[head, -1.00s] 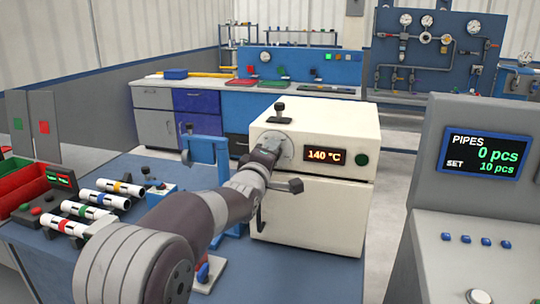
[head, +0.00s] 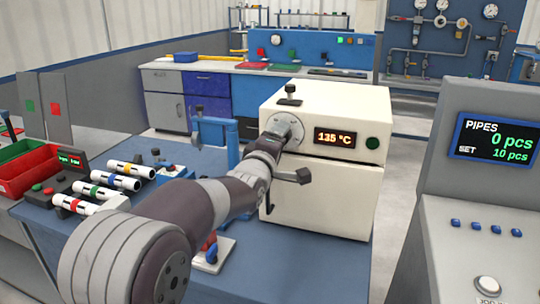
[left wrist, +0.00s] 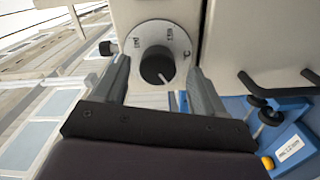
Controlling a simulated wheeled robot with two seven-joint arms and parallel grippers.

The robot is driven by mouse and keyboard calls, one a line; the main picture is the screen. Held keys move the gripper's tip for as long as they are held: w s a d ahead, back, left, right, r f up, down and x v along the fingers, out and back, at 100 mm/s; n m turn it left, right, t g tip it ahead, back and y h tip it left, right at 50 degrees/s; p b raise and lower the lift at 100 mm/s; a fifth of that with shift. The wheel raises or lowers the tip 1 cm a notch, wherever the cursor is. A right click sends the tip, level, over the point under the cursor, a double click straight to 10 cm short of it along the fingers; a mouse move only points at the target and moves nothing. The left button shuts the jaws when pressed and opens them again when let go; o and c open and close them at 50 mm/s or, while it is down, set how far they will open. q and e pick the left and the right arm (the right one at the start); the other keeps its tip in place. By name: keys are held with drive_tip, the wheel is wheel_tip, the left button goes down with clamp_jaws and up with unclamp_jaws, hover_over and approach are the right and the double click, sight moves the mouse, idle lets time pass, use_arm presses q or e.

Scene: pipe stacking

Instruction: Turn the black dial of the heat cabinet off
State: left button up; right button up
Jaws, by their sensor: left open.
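The cream heat cabinet (head: 315,195) stands on the blue table. Its display (head: 334,138) reads 135 °C. The black dial (left wrist: 157,67) sits on a round grey plate with marks (left wrist: 160,38), and a white line shows at its lower right. My left gripper (left wrist: 160,75) is open, with one finger on each side of the dial; I cannot tell whether they touch it. In the head view my left gripper (head: 278,138) is at the cabinet's front, in front of the plate (head: 291,126), and hides the dial. My right gripper is not in view.
A green button (head: 372,143) is right of the display. A black door handle (left wrist: 280,90) is on the cabinet front. Striped pipes (head: 103,190) lie on the table at left beside a red bin (head: 28,172). A grey console (head: 480,220) stands at right.

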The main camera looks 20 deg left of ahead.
use_arm(q)
drive_tip(key=s, duration=0.9)
drive_tip(key=shift+s+a, duration=0.15)
drive_tip(key=shift+s, duration=0.25)
drive_tip(key=s+f+m+g, duration=0.4)
drive_tip(key=f+m, duration=0.1)
drive_tip(key=f, duration=0.4)
drive_tip(key=s+f+m+g, duration=0.4)
drive_tip(key=f+m+g, duration=0.1)
drive_tip(key=f, duration=0.4)
drive_tip(key=s+f+m+g, duration=0.5)
drive_tip(key=s+f+g, duration=0.3)
drive_tip(key=s+f, duration=0.55)
wheel_tip(320, 180, up, 21)
drive_tip(key=s+p, duration=0.1)
drive_tip(key=p, duration=1.8)
drive_tip(key=shift+d+r+y+p, duration=0.2)
drive_tip(key=shift+y+p, duration=0.1)
drive_tip(key=shift+p, duration=0.1)
